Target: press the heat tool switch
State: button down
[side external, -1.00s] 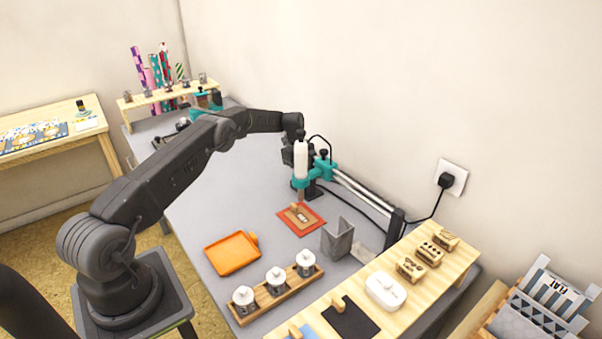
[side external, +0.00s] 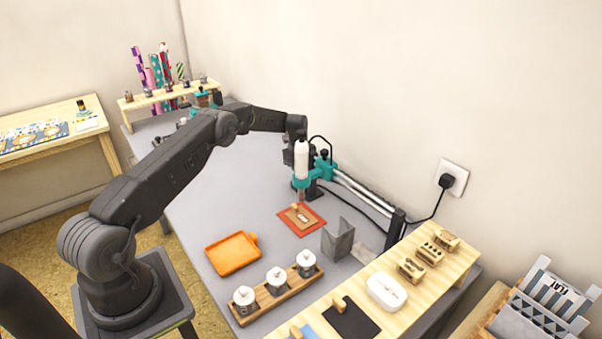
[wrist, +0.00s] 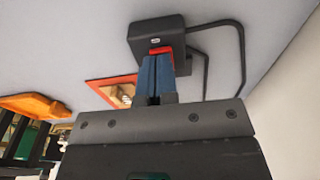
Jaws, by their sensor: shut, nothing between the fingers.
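The heat tool (side external: 301,160) is a white cylinder held upright in a teal clamp above an orange-red mat (side external: 302,219). In the wrist view, a dark switch box (wrist: 157,36) has a red switch (wrist: 161,51) on its near face. My gripper (wrist: 158,62) is shut and empty. Its blue fingertips overlap the lower part of the red switch in the wrist view; I cannot tell whether they touch it. In the side external view my gripper is mostly hidden behind the heat tool.
A metal rail (side external: 365,192) runs from the clamp to a dark post, with a wall socket (side external: 453,178) behind. An orange tray (side external: 233,254) and a wooden rack of bottles (side external: 277,291) stand nearer.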

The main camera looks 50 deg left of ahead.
jog(key=shift+s+d+f, duration=0.15)
jog(key=shift+d+f, duration=0.6)
jog(key=shift+a, duration=0.9)
notch_tip(320, 180, up, 15)
jog(key=a, duration=0.1)
jog(key=shift+w+r, duration=0.2)
jog(key=shift+w, duration=0.1)
jog(key=shift+s+a+h, duration=0.2)
jog(key=shift+a+h, duration=0.45)
jog(key=shift+h, duration=0.05)
